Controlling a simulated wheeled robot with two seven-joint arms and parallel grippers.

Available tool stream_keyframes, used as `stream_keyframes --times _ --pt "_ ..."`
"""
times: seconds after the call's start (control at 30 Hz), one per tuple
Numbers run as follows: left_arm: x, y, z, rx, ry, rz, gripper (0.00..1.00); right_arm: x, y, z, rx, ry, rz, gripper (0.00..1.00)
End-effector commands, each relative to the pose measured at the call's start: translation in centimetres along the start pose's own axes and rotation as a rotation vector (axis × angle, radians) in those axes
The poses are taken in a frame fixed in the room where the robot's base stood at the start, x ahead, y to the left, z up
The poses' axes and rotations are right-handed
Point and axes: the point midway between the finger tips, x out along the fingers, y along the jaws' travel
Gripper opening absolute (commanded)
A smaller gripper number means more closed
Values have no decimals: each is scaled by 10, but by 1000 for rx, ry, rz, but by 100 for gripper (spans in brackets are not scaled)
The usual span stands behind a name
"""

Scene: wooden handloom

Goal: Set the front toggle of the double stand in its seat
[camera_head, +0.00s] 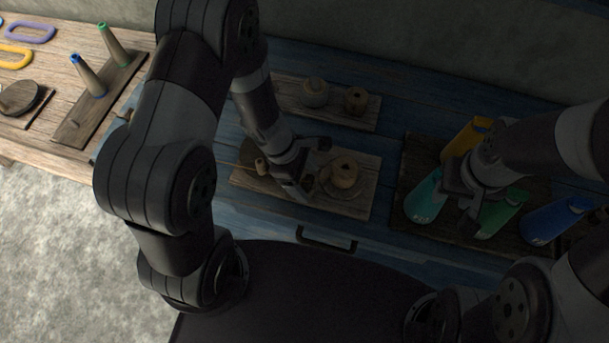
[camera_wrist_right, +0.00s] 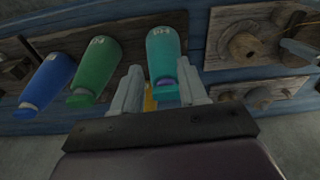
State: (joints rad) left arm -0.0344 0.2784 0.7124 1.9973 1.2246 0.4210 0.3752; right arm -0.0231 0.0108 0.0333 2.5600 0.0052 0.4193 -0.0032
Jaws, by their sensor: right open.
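A dark board with two upright cones, one blue-tipped (camera_head: 90,78) and one green-tipped (camera_head: 112,45), stands on the left table; it may be the double stand, but I cannot tell. A small peg (camera_head: 73,124) shows at its near end. My left gripper (camera_head: 307,172) is low over a wooden board (camera_head: 358,205), beside a round wooden piece (camera_head: 343,172); its fingertips are partly hidden. My right gripper (camera_head: 462,195) is open over the dark rack. In the right wrist view its fingers (camera_wrist_right: 160,98) lie either side of a teal cone (camera_wrist_right: 163,50); contact is unclear.
The dark rack (camera_head: 408,165) also holds a green cone (camera_head: 500,215), a blue cone (camera_head: 552,220) and a yellow one (camera_head: 462,142). Another board with two round wooden pieces (camera_head: 315,93) lies behind. A drawer handle (camera_head: 327,240) is at the front. Blue tabletop between the boards is clear.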

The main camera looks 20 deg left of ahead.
Motion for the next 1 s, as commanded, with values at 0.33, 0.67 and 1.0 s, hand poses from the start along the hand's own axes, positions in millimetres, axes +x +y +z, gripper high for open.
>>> stream_keyframes --times 0.33,0.67,1.0 --pt "-7 1 1 -2 0 2 77 -4 0 0 0 0 0 43" --pt "-92 1 1 -1 0 5 77 -33 0 -4 0 0 0 43" --pt "-128 0 0 0 0 0 77 -39 0 -5 0 0 0 43"
